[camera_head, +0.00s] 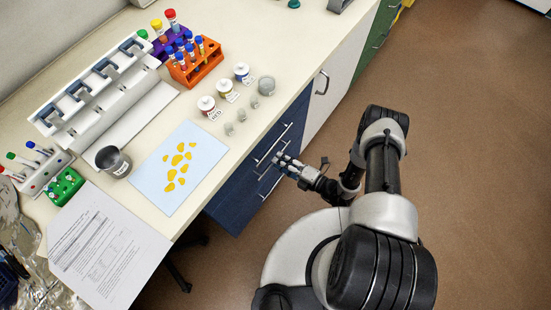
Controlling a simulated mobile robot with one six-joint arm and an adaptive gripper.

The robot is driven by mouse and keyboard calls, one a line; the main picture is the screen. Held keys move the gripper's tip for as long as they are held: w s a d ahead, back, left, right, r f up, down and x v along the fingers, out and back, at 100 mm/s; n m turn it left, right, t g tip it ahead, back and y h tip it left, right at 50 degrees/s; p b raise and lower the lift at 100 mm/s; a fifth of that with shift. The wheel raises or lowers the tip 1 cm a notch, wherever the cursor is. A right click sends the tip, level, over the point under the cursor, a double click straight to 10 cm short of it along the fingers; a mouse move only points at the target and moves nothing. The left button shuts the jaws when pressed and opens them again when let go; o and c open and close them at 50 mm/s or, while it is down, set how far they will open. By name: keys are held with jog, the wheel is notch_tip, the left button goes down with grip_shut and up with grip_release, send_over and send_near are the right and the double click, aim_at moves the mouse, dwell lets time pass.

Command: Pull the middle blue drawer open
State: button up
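The dark blue drawer unit (233,211) stands under the bench on its left-hand stretch, with its fronts facing right toward me. Several slim metal bar handles run along the fronts, one above another. The fronts look flush, with no drawer visibly pulled out. My gripper (280,160) is at the drawer fronts, beside the middle drawer's handle (266,172), and covers part of it. I cannot tell whether the fingers touch or surround the handle, or whether they are open or shut.
The cream bench top (245,128) overhangs the drawers. It holds an orange tube rack (209,68), small jars, a light blue sheet (204,146) with yellow pieces, and papers (105,245). A white cabinet (335,85) adjoins the drawers. Brown floor (470,150) is clear to the right.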

jog(key=shift+x, duration=1.65)
jog(key=shift+c, duration=0.6)
grip_shut()
